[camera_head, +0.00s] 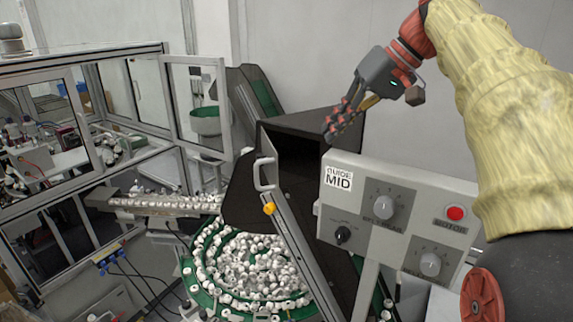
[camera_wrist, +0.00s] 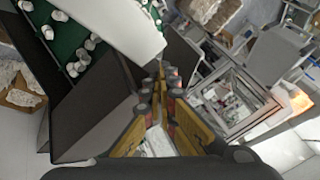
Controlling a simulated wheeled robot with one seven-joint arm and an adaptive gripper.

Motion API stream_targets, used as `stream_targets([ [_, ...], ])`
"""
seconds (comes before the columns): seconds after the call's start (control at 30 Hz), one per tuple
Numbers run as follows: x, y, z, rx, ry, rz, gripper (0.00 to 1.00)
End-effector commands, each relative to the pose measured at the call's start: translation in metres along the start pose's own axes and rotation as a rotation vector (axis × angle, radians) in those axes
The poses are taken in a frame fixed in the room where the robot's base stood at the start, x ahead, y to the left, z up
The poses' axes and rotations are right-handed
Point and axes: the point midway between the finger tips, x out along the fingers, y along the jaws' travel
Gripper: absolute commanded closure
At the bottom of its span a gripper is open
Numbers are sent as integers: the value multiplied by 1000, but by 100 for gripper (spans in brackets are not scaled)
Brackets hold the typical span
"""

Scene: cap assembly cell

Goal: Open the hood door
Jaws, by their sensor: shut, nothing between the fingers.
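The dark hood (camera_head: 345,215) stands in the middle of the head view, with a black opening in its upper front. Its door (camera_head: 295,250) shows nearly edge-on as a long grey-framed panel, standing out from the hood. A pale bar handle (camera_head: 262,174) is on the door's upper part. My gripper (camera_head: 331,134) is shut and empty, by the hood's upper right edge and right of the handle, apart from it. In the wrist view my gripper's fingers (camera_wrist: 162,82) are together over dark panels; I cannot tell whether they touch anything.
A control panel (camera_head: 400,212) with knobs and a red button stands right of the hood. A green bowl (camera_head: 190,277) full of white caps lies below left. A glazed machine frame (camera_head: 165,92) fills the left. Green belting with caps (camera_wrist: 75,40) shows in the wrist view.

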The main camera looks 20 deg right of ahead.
Motion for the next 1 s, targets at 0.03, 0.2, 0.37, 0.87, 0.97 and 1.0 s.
stream_targets([
  [0.03,4,4,1,-2,2,-2,100],
  [0.2,7,9,1,-9,4,-11,100],
  [0.37,19,8,1,-10,2,-13,100],
  [0.87,108,0,0,-12,4,-12,100],
  [0.97,114,-13,0,-13,3,-12,100],
  [1.0,116,-17,0,-12,3,-12,100],
])
